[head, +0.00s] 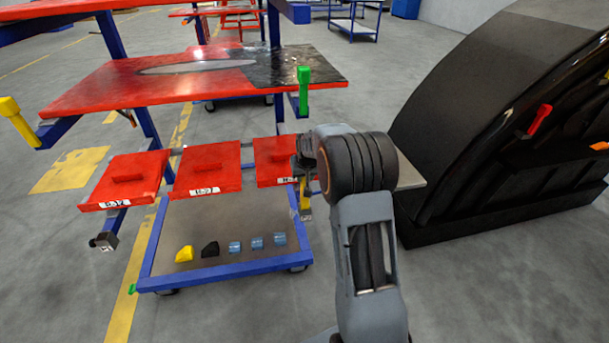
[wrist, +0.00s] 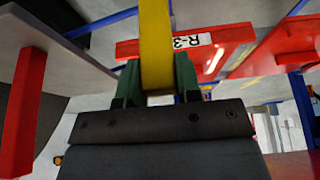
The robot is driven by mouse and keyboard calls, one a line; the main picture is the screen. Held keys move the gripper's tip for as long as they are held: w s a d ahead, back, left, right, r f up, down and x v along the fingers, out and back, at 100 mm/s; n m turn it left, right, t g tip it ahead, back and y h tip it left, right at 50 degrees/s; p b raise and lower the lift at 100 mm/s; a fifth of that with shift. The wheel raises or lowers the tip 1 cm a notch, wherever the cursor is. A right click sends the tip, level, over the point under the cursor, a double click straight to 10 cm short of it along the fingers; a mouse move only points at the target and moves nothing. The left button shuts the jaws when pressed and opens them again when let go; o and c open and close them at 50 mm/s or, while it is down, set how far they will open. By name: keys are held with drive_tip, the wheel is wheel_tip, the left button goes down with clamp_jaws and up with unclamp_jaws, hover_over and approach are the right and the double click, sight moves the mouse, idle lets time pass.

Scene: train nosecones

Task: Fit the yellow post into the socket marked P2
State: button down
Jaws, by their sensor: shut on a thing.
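A yellow post (wrist: 155,45) is held between the green fingers of my gripper (wrist: 157,80) in the wrist view. Its far end runs out of the top of that picture. In the head view my arm partly hides my gripper (head: 302,170); a yellow piece (head: 305,193) shows just below it, beside the right red tray. Another yellow post (head: 15,118) stands tilted at the far left on a blue arm. A dark block with a pale mark (head: 103,242) sits at the lower left of the rack. I cannot read P2 on any socket.
Red trays (head: 208,168) sit below the red tabletop (head: 120,85). A green post (head: 303,90) stands at the tabletop's right. Small blocks (head: 210,249) lie on the lower shelf. A black curved nosecone (head: 480,100) with a red post (head: 540,120) stands right. Floor at front left is free.

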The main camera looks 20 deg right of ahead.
drive_tip(key=shift+f+b, duration=0.7)
drive_tip(key=shift+f, duration=0.45)
drive_tip(key=c, duration=0.7)
unclamp_jaws()
drive_tip(key=shift+c, duration=0.2)
drive_tip(key=shift+r, duration=0.1)
drive_tip(key=p+v, duration=0.3)
drive_tip(key=v, duration=1)
drive_tip(key=shift+s+r, duration=0.15)
drive_tip(key=shift+r, duration=0.15)
